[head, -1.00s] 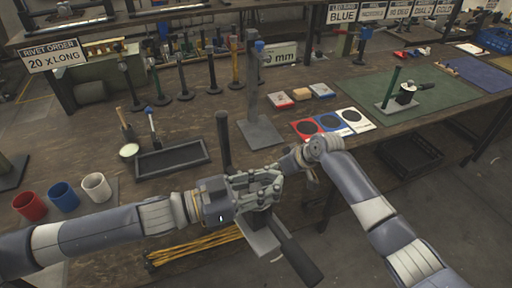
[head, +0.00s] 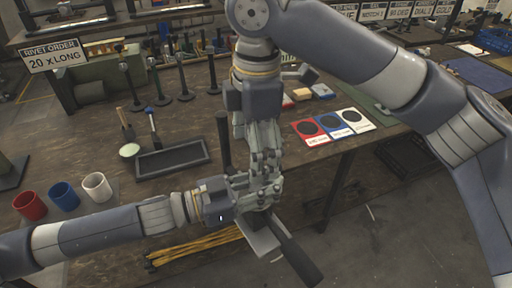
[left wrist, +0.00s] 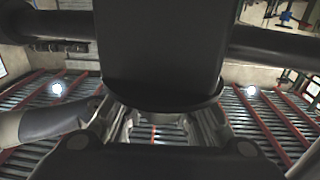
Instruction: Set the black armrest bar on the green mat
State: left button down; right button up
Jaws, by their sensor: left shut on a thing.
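My left gripper (head: 262,194) is shut on a black bar (head: 298,260) in the head view. The bar slants down to the right past a pale metal plate (head: 262,238), over the front of the bench. In the left wrist view a large dark body (left wrist: 160,45) fills the middle between the fingers, with dark bars out to both sides. My right gripper (head: 264,168) points down from above, its fingers close to or touching the left fingers; whether it is open cannot be told. The green mat (head: 373,107) is mostly hidden behind my right arm.
An upright dark post (head: 223,140) stands just behind the left gripper. A black tray (head: 172,160), a white cup (head: 97,186), a blue cup (head: 63,196) and a red cup (head: 30,205) are to the left. Colour cards (head: 330,125) lie near the bench's front edge.

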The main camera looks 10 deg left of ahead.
aim_at(257, 186)
jog(key=shift+s+d+f, duration=0.25)
jog(key=shift+f, duration=0.25)
notch_tip(257, 186, down, 11)
jog(key=c, duration=1.5)
pick_arm(q)
jog(key=c, duration=1.4)
grip_release()
jog(key=shift+o, duration=0.5)
jog(key=shift+o, duration=0.3)
pick_arm(e)
jog(key=shift+w, duration=0.1)
